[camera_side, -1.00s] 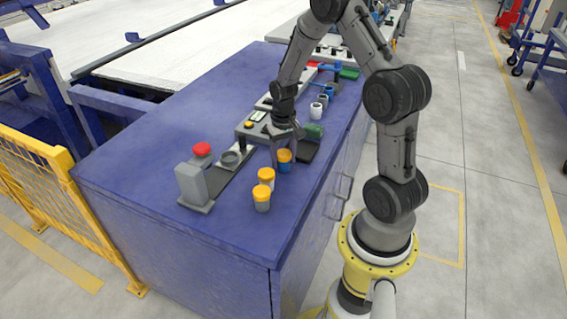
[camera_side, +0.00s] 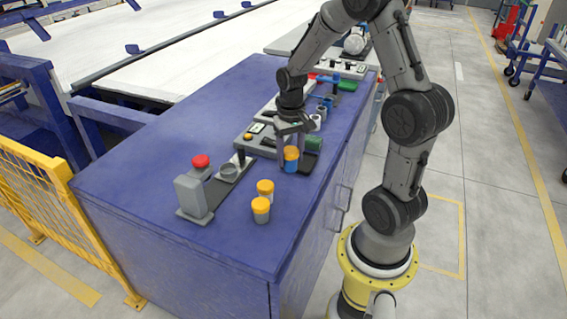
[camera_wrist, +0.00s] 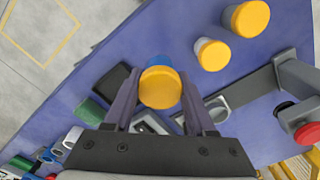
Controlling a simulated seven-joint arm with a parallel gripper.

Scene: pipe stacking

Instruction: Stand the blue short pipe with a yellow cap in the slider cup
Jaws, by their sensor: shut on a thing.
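The blue short pipe with a yellow cap (camera_side: 291,164) is upright between the fingers of my gripper (camera_side: 292,152), which is shut on it. The pipe appears slightly above the blue table. In the wrist view its yellow cap (camera_wrist: 160,88) faces the camera, between the two fingertips of my gripper (camera_wrist: 159,84), and hides most of the blue body. The slider cup (camera_side: 228,171), a grey ring, sits on the dark slider rail to the left of the held pipe. It looks empty. The slider also shows in the wrist view, partly hidden by a finger.
Two grey pipes with orange-yellow caps (camera_side: 265,190) (camera_side: 261,210) stand near the front table edge. A grey block (camera_side: 191,198) and a red button (camera_side: 201,161) stand beside the slider. A green part (camera_side: 313,143) lies behind the held pipe. Bare table lies at the left.

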